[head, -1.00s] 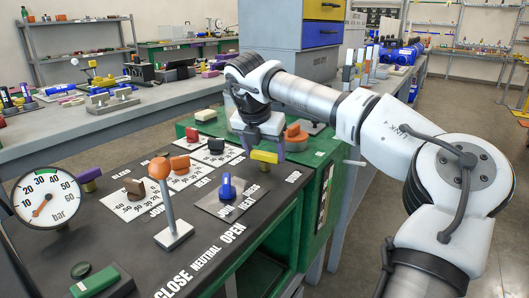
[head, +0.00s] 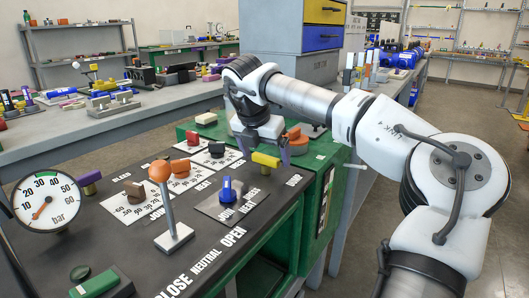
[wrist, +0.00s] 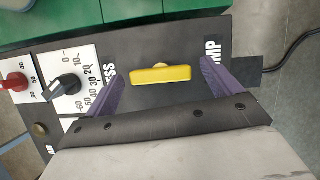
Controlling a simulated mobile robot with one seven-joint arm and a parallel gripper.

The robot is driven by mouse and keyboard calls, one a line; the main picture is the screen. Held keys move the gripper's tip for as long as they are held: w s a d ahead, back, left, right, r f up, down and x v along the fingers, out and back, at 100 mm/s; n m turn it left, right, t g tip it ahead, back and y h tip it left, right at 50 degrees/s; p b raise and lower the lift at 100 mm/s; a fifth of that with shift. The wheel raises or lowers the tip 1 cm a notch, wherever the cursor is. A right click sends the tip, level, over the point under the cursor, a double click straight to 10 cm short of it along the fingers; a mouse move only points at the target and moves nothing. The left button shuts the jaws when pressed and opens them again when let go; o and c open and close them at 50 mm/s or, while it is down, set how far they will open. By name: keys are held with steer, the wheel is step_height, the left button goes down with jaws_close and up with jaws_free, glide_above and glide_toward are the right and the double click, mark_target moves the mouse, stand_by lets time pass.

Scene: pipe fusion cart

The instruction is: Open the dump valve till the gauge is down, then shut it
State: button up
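The yellow dump valve handle (head: 266,160) is at the far right of the black panel. In the wrist view the handle (wrist: 160,75) lies crosswise, beside a label partly reading "UMP". My gripper (head: 268,142) is over it. The purple fingers (wrist: 162,70) are open, one beyond each end of the handle, with a visible gap on both sides. Finger height relative to the handle is hard to tell. The round gauge (head: 48,199), marked in bar, is at the left. Its orange needle points lower left, near the low end of the scale.
An orange-knobbed lever (head: 160,173) stands upright by CLOSE, NEUTRAL and OPEN labels. A blue lever (head: 227,190) stands left of the dump handle. Red, brown and orange knobs sit on white dials. A black knob (wrist: 66,86) is left of my fingers.

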steer(key=p+v, duration=0.3)
steer(key=v, duration=1)
steer(key=shift+s+r, duration=0.25)
steer(key=shift+r, duration=0.1)
steer(key=shift+a, duration=0.1)
